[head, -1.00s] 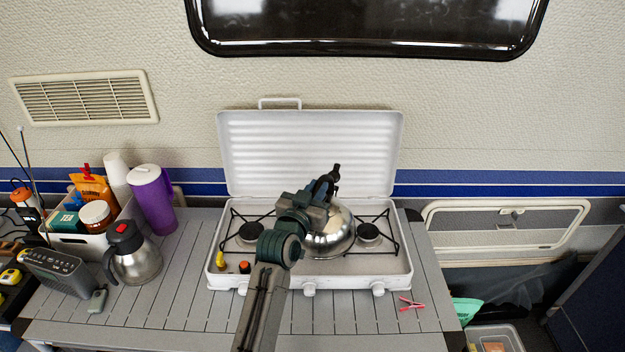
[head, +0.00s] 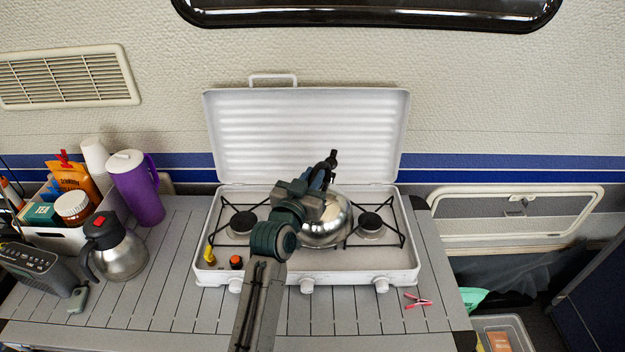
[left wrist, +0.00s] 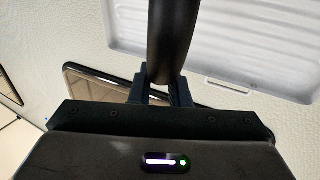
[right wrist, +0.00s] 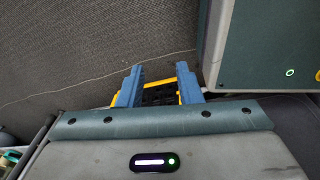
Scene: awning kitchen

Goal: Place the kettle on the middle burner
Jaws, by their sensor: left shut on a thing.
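The shiny steel kettle (head: 325,230) is at the middle of the white camp stove (head: 330,268), between the left burner (head: 243,222) and the right burner (head: 370,224). The middle burner is hidden by the kettle and my arm. I cannot tell whether the kettle's base touches it. My left gripper (head: 322,182) is above the kettle, shut on its black handle. In the left wrist view the handle (left wrist: 173,38) runs between the fingers (left wrist: 163,85). My right gripper (right wrist: 156,82) shows only in the right wrist view, open and empty.
The stove's raised lid (head: 305,135) stands behind the kettle. A yellow bottle (head: 210,254) and an orange-topped item (head: 236,262) sit at the stove's front left. A steel jug (head: 118,250) and purple pitcher (head: 138,188) stand left. A red peg (head: 417,300) lies front right.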

